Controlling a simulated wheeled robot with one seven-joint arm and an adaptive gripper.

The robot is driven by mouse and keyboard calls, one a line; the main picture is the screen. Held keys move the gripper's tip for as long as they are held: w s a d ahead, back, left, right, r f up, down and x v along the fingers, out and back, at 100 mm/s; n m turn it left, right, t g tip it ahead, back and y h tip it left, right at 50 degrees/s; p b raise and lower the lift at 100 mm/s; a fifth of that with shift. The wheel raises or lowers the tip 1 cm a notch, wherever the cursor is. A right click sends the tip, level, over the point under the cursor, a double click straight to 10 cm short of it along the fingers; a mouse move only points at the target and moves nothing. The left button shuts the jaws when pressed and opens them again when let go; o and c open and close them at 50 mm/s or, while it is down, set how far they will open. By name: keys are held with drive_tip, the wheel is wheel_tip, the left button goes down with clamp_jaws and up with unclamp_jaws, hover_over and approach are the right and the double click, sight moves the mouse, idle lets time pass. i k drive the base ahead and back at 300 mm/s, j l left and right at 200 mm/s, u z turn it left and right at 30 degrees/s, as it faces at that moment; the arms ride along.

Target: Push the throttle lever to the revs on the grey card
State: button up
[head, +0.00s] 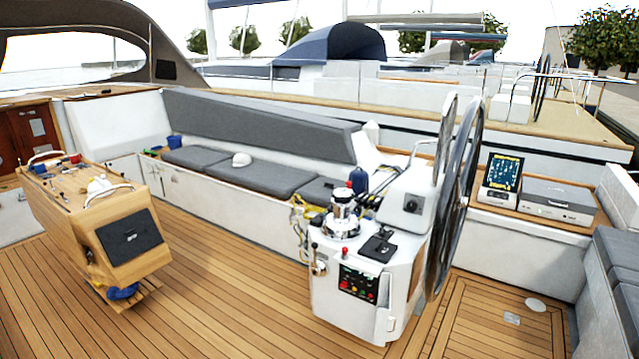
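The white helm pedestal (402,285) stands right of centre on the teak deck. On its left side is a small upright lever with a dark knob (315,254), by a round metal fitting; it looks like the throttle lever. A red knob (344,251) shows just right of it. I cannot make out rev marks. I cannot pick out the grey card for certain; a small pale grey patch (511,319) lies on the deck at the right, too small to read. My gripper is not in view.
A black switch panel (358,283) is on the pedestal's front, with a chrome winch (342,215) above. The large wheel (460,190) stands at its right. A wooden table (95,205) is at the left. The deck between table and pedestal is clear.

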sight(314, 246)
drive_tip(key=i+l, duration=0.15)
drive_tip(key=i, duration=0.25)
drive_tip(key=i+l, duration=0.1)
drive_tip(key=i, duration=0.3)
drive_tip(key=i+j+u, duration=0.1)
drive_tip(key=i+u, duration=0.25)
drive_tip(key=i, duration=0.2)
drive_tip(key=i+u, duration=0.4)
drive_tip(key=i+z, duration=0.2)
drive_tip(key=i, duration=1.3)
